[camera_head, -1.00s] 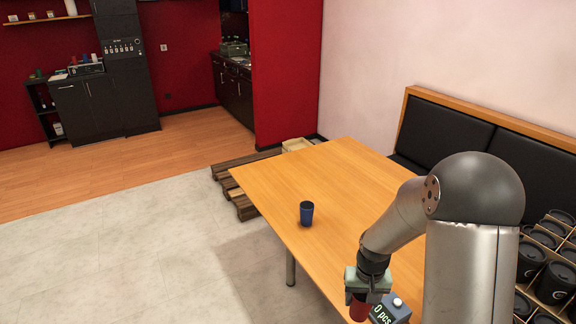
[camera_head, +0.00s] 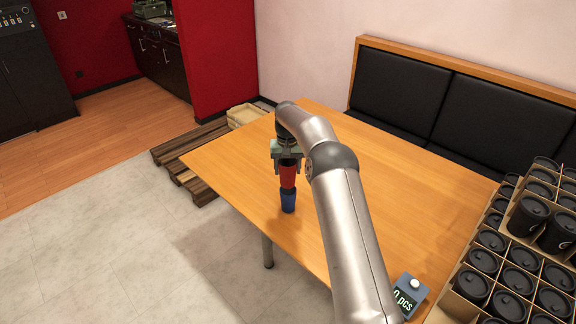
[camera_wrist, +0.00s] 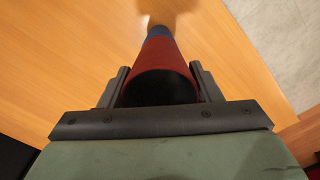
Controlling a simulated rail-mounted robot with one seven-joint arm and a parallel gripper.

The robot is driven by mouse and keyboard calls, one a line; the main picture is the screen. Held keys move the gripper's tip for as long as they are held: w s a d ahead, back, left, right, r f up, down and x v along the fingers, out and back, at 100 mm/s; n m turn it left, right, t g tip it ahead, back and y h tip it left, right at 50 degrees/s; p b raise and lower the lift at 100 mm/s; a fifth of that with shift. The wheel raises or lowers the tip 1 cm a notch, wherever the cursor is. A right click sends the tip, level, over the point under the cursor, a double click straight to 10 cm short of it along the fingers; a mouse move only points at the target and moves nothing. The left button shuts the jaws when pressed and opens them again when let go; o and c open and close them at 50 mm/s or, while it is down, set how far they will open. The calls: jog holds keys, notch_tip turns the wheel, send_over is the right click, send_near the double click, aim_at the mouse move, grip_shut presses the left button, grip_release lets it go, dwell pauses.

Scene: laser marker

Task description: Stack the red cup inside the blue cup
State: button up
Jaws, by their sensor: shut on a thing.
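The blue cup (camera_head: 288,203) stands upright on the wooden table (camera_head: 390,190) near its left edge. My gripper (camera_head: 287,166) is shut on the red cup (camera_head: 288,178) and holds it upright right above the blue cup. In the wrist view the red cup (camera_wrist: 167,62) is between the two fingers (camera_wrist: 160,88), and a bit of the blue cup (camera_wrist: 158,32) shows beyond it. The red cup's lower end meets the blue cup's rim in the picture; I cannot tell whether it is inside.
A counter device reading "0 pcs" (camera_head: 408,294) sits at the table's near right corner. Crates of black lidded cups (camera_head: 500,262) stand at the right. A black bench (camera_head: 450,105) runs behind the table. The table's middle is clear.

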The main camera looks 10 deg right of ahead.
jog(key=shift+w+d+r, duration=0.15)
jog(key=shift+w+d, duration=0.1)
jog(key=shift+w, duration=0.6)
notch_tip(320, 180, down, 4)
jog(key=b, duration=0.4)
jog(key=shift+f, duration=0.95)
jog(key=shift+f+b, duration=1.1)
jog(key=shift+f, duration=0.7)
jog(key=o, duration=1.1)
jog(key=shift+r, duration=0.1)
jog(key=shift+r+p, duration=2.5)
jog(key=shift+r, duration=1.45)
jog(key=shift+r, duration=0.1)
